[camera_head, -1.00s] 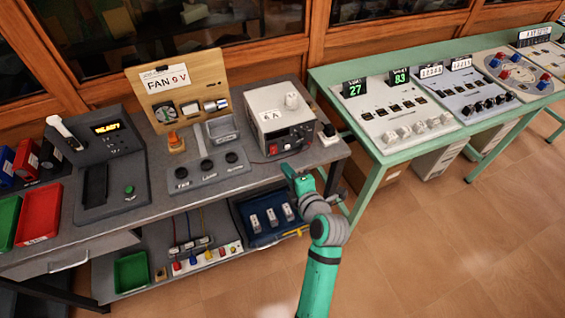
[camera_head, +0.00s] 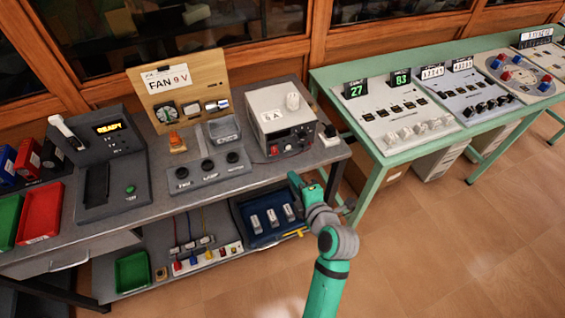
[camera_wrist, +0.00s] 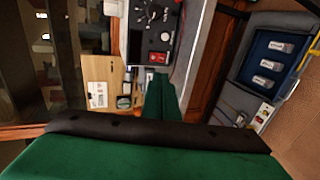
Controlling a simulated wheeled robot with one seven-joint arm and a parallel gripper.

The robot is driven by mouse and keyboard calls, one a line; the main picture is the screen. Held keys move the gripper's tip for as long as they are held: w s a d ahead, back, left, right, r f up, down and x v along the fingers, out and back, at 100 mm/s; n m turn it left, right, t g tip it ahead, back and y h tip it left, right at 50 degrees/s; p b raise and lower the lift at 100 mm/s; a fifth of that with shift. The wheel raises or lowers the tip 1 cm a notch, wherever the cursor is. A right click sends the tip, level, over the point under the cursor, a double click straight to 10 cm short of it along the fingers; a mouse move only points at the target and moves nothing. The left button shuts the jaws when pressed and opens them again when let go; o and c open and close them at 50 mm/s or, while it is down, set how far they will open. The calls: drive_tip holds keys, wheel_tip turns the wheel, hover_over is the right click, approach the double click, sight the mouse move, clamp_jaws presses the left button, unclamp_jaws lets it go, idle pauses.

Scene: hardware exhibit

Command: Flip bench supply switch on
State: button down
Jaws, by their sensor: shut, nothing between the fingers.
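The bench supply (camera_head: 281,112) is a pale box with a dark front panel, standing at the right end of the grey bench. Its red switch (camera_head: 274,150) is at the lower left of that panel. In the wrist view the panel (camera_wrist: 138,38) shows turned, with the red switch (camera_wrist: 158,57) just beyond my fingertips. My gripper (camera_head: 292,177) is shut and empty, in front of and below the panel, apart from the switch as far as I can see. I cannot tell the switch's position.
A grey control plate (camera_head: 208,170) with several black knobs lies left of the supply. A blue tray (camera_head: 262,233) sits on the lower shelf. A green table (camera_head: 384,152) with panels stands to the right. Open floor (camera_head: 450,240) lies in front.

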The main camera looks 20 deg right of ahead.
sight(274, 150)
drive_tip(key=shift+f, duration=0.3)
drive_tip(key=x, duration=1.4)
idle(0.3)
drive_tip(key=shift+w+f, duration=0.15)
drive_tip(key=shift+w, duration=0.05)
drive_tip(key=shift+r, duration=0.85)
